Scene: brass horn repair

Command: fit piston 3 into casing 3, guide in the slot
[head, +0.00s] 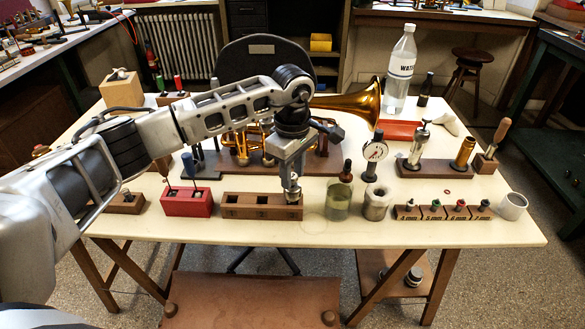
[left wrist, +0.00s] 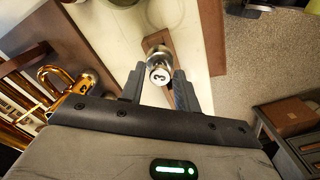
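My left gripper (head: 292,196) points down at the right end of a wooden block (head: 233,212) near the table's front edge. In the left wrist view a silver piston (left wrist: 159,70) stands between the two fingers (left wrist: 160,78), its round top facing the camera. The fingers sit close on both sides of it; I cannot tell whether they touch it. The block's other two square slots look empty. The brass horn (head: 345,101) lies behind my left arm, which hides part of its valve casings (head: 243,150). The casing numbers and guide slot cannot be made out. My right gripper is not in view.
A red block (head: 187,203) stands left of the wooden block. A glass jar (head: 338,202), a dial gauge (head: 374,152) and a metal cup (head: 376,205) stand to its right. Further right are small numbered blocks (head: 435,212) and a white cup (head: 512,206).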

